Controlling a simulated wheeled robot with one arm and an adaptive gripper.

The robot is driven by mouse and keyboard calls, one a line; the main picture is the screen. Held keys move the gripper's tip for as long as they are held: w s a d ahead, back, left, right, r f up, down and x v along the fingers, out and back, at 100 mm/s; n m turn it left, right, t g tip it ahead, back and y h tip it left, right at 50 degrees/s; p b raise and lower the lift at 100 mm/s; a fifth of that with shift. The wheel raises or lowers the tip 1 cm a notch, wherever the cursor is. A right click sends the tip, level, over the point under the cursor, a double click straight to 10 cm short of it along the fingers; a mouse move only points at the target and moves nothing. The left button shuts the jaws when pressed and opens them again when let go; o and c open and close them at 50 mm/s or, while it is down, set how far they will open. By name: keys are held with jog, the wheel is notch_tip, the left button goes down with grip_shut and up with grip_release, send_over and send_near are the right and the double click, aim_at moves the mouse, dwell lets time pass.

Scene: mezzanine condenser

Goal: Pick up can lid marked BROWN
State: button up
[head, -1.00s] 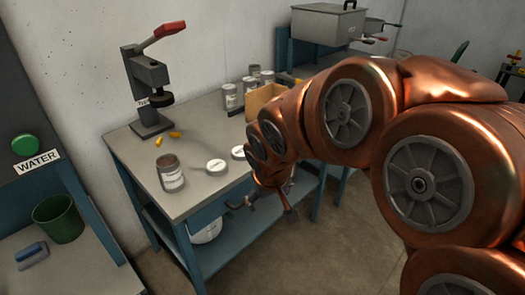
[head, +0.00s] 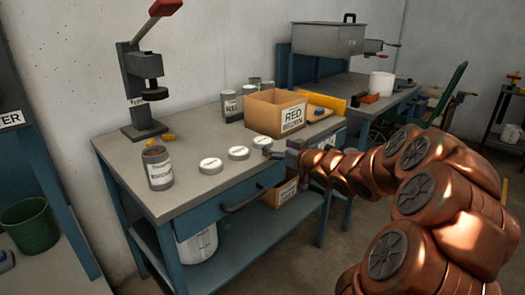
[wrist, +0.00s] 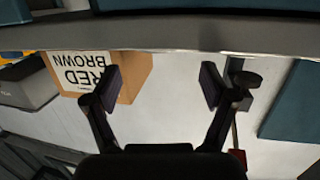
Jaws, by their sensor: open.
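Three round white can lids lie in a row on the grey workbench top (head: 190,190) in the head view: a left one (head: 210,165), a middle one (head: 238,153) and a right one (head: 262,141). Their markings are too small to read, so I cannot tell which says BROWN. My gripper (head: 275,154) is at the bench's front edge, just right of and below the right lid. In the wrist view my gripper (wrist: 160,85) has its fingers spread with nothing between them. No lid shows there.
A cardboard box (head: 291,119) labelled RED BROWN stands behind the lids; it shows upside down in the wrist view (wrist: 125,70). A labelled can (head: 158,168) stands left. A press (head: 143,90) and several cans (head: 231,106) are behind. A drawer handle (head: 245,199) juts from the front.

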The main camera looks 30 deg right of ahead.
aim_at(265, 141)
jog(key=shift+w+a+f+b, duration=0.15)
jog(key=shift+w+b, duration=0.2)
jog(key=shift+w, duration=0.95)
jog(key=shift+w+d+f+b, duration=0.15)
jog(key=shift+w+b, duration=0.25)
jog(key=shift+w, duration=0.85)
jog(key=shift+w+a+f+b, duration=0.1)
jog(key=shift+w+f+b, duration=0.2)
jog(key=shift+w, duration=1)
jog(key=shift+r, duration=0.1)
jog(key=c, duration=0.8)
jog(key=shift+c, duration=0.2)
jog(key=shift+r+p, duration=0.35)
jog(key=shift+r, duration=0.2)
notch_tip(265, 141, up, 3)
jog(key=shift+p, duration=1)
jog(key=s+d+r+p, duration=0.1)
jog(key=s+p, duration=0.2)
jog(key=s, duration=1.3)
jog(key=shift+d, duration=0.35)
